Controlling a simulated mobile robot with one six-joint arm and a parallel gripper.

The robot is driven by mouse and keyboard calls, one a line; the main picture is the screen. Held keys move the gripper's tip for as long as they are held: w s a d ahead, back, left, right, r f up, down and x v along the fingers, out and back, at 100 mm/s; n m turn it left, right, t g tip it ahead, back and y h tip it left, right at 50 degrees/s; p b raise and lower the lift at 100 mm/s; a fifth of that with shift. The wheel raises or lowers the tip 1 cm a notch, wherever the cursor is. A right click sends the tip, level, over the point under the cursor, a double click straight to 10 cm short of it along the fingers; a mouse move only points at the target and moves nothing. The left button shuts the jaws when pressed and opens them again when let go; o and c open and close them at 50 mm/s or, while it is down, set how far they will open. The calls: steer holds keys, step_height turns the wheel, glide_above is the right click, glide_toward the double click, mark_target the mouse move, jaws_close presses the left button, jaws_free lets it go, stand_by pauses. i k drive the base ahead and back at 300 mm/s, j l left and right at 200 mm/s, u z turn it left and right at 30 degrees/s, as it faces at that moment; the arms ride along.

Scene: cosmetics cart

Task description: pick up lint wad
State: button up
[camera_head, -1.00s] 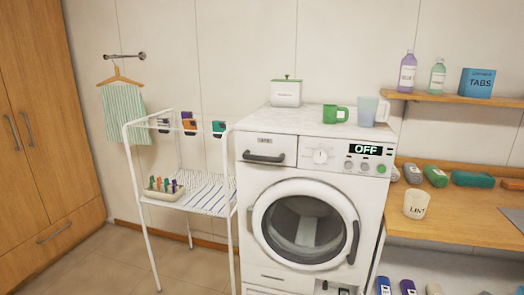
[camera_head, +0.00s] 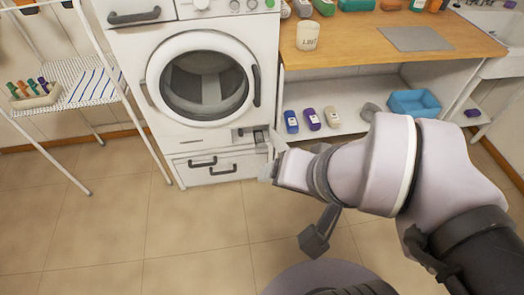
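I cannot make out a lint wad for certain. A small grey lump (camera_head: 370,111) lies on the low white shelf, left of the blue bin; I cannot tell whether it is lint. My gripper (camera_head: 268,157) is in front of the washer's lower right corner, close to a small open hatch (camera_head: 246,134). Its fingers look spread, with nothing visible between them. The inside of the hatch is too small and partly covered to read. A white cup (camera_head: 307,36) with a label that seems to read "Lint" stands on the wooden counter.
The washer (camera_head: 133,80) has its round door and bottom drawer (camera_head: 215,168) shut. Several small bottles (camera_head: 312,119) and a blue bin (camera_head: 414,103) stand on the low shelf. A white rack (camera_head: 88,83) is at left. The tiled floor (camera_head: 110,225) in front is clear.

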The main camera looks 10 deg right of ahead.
mark_target(259, 136)
steer(key=i+j+z, duration=0.7)
steer(key=j, duration=0.15)
steer(key=i+j+z, duration=0.2)
steer(key=j, duration=0.15)
steer(key=j+z, duration=0.25)
steer(key=j, duration=0.15)
steer(key=i+j+z, duration=0.2)
steer(key=j, duration=0.2)
steer(key=j+z, duration=0.25)
steer(key=j, duration=0.2)
steer(key=j+z, duration=0.2)
steer(key=j, duration=0.2)
steer(key=i, duration=0.05)
